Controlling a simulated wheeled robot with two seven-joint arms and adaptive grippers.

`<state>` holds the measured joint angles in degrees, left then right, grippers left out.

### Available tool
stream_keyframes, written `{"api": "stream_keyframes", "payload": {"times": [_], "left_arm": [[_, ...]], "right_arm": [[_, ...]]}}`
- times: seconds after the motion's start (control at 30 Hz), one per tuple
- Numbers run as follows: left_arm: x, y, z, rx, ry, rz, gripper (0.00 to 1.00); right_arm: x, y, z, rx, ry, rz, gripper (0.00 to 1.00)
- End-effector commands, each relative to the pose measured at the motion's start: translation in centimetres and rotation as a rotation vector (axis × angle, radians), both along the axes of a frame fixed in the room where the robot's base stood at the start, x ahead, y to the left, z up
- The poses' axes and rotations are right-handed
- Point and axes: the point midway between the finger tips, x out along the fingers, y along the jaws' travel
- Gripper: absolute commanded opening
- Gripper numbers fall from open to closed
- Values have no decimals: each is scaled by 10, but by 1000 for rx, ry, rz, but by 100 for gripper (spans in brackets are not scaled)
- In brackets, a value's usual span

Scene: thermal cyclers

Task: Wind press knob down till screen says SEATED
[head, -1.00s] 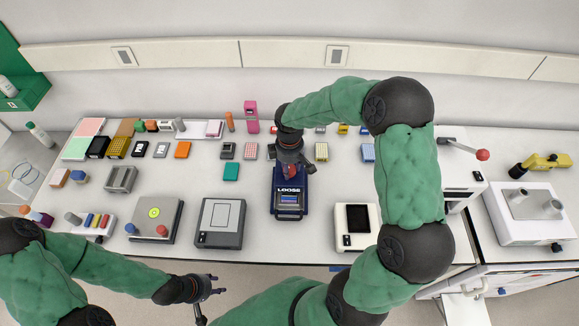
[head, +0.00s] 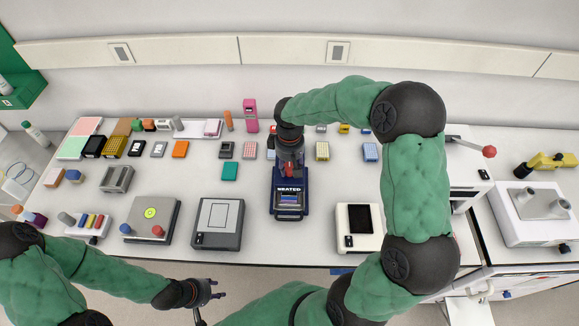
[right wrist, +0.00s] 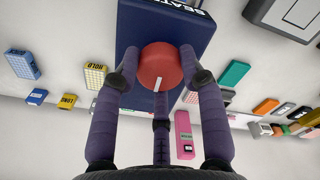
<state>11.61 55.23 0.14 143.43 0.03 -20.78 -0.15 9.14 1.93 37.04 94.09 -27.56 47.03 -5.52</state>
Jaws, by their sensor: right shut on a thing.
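The dark blue thermal cycler (head: 289,208) stands near the front middle of the bench. Its screen (head: 289,189) reads SEATED in the head view. The red press knob (right wrist: 161,66), with a white mark on its side, sits on top of the blue cycler body (right wrist: 140,30) in the right wrist view. My right gripper (right wrist: 160,72) is shut around the knob from above, with its fingers on either side of it. In the head view my right gripper (head: 290,165) hides most of the knob. My left gripper (head: 210,290) is off the bench's front edge, empty, with its fingers apart.
A grey flat device (head: 218,223) stands left of the cycler and a cream device (head: 360,222) stands right of it. A pink item (head: 250,115) stands behind. Small racks and blocks fill the back and left. Bare bench lies directly beside the cycler.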

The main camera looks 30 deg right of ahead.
Motion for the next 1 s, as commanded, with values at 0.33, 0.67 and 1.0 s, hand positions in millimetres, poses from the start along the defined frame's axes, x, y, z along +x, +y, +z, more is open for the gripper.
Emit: {"api": "stream_keyframes", "payload": {"times": [0.33, 0.67, 1.0], "left_arm": [[0, 0, -2, 0, 0, 0, 40], [0, 0, -2, 0, 0, 0, 40], [0, 0, -2, 0, 0, 0, 40]], "right_arm": [[-1, 1, -1, 0, 3, -40, 9], [-1, 1, -1, 1, 3, -38, 65], [0, 0, 1, 0, 1, -38, 65]]}}
